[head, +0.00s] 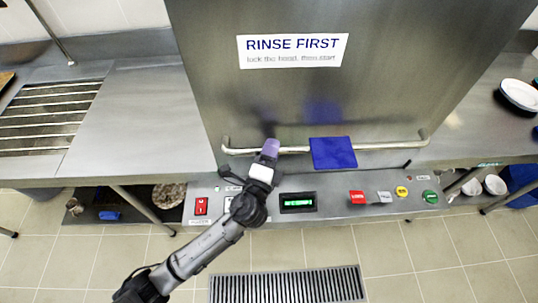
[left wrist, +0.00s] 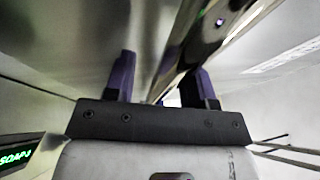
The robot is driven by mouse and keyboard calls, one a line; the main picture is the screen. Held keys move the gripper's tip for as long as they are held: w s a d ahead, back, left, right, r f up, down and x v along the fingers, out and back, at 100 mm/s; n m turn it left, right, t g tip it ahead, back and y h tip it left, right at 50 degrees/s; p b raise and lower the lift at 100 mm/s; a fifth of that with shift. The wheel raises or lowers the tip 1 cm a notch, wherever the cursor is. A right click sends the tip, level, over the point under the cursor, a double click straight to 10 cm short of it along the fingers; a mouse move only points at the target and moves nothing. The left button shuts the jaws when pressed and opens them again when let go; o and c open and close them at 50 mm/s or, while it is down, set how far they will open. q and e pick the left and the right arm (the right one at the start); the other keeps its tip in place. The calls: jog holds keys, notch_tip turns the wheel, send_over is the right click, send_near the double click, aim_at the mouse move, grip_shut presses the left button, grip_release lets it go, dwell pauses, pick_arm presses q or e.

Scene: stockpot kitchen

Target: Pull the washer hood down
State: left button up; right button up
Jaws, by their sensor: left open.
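The washer hood (head: 300,95) is a large steel panel with a "RINSE FIRST" sign (head: 292,51). A horizontal bar handle (head: 385,145) runs along its lower part. I cannot tell the gap under the hood. My left gripper (head: 271,147) is at the handle, left of its middle. In the left wrist view the two purple fingers of the left gripper (left wrist: 162,80) are apart. A metal bar (left wrist: 187,62) crosses diagonally beyond and between them; contact cannot be told. My right gripper is not in view.
A blue cloth (head: 333,153) hangs over the handle, right of the left gripper. Below is a control panel with a red switch (head: 201,206), a display (head: 298,203) and several coloured buttons. A ribbed drainboard (head: 48,115) is at left; white plates (head: 520,94) are at right.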

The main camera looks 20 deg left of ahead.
pick_arm(q)
jog(key=s+f, duration=0.2)
jog(key=s, duration=1.1)
jog(key=shift+s+a+f+b, duration=0.25)
jog(key=shift+s+a+b, duration=0.05)
jog(key=shift+a+b, duration=0.05)
jog(key=shift+n, duration=0.3)
jog(key=s+a+f+n+g+y, duration=0.4)
jog(key=a+f+n+g, duration=0.35)
jog(key=n+g, duration=0.4)
jog(key=s+a+f+n+g+h, duration=0.1)
jog(key=s+f+n+g+h, duration=0.2)
jog(key=s, duration=0.6)
jog(key=s+a+f+n+g, duration=0.1)
jog(key=s+f+n+g, duration=0.15)
jog(key=s+f, duration=0.4)
jog(key=w+p+v, duration=0.2)
jog(key=p+v, duration=0.9)
jog(key=w+r+p+v, duration=0.1)
jog(key=w+p+v, duration=0.2)
jog(key=p+v, duration=0.9)
jog(key=w+r+p+v, duration=0.1)
jog(key=w+p+v, duration=0.2)
jog(key=p+v, duration=0.9)
jog(key=shift+r+t, duration=0.3)
jog(key=shift+s, duration=0.1)
